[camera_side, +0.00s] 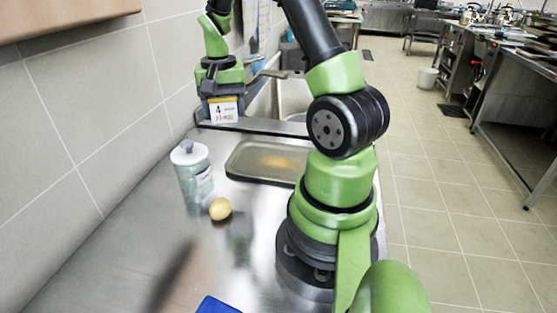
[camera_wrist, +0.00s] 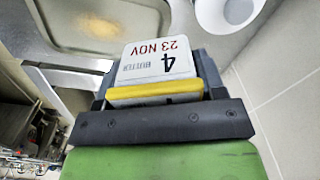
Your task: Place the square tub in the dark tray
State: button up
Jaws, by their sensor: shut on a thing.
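The square tub (camera_side: 223,110) is white with a yellow edge and a printed label reading 4 and 23 NOV. My gripper (camera_side: 222,101) is shut on it at the far end of the counter, beyond the tray. In the wrist view the tub (camera_wrist: 158,60) sits between the two dark fingers of my gripper (camera_wrist: 156,80), its label facing the camera. The dark tray (camera_side: 237,173) lies flat on the counter, nearer the side camera than the tub, with a yellowish patch on its floor. Part of the tray (camera_wrist: 65,42) shows at the wrist view's upper left.
A lidded jar (camera_side: 194,177) stands left of the tray, with a yellow round item (camera_side: 220,209) beside it. A sink (camera_side: 291,97) lies behind the tray. A blue object (camera_side: 218,305) shows at the bottom edge. A tiled wall (camera_side: 110,105) bounds the left.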

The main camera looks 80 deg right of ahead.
jog(key=s+d+m, duration=0.5)
jog(key=s+d, duration=0.2)
jog(key=s, duration=0.1)
send_over(268, 161)
notch_tip(268, 161, down, 10)
jog(key=shift+f, duration=2.55)
jog(key=shift+f, duration=0.15)
jog(key=o, duration=1)
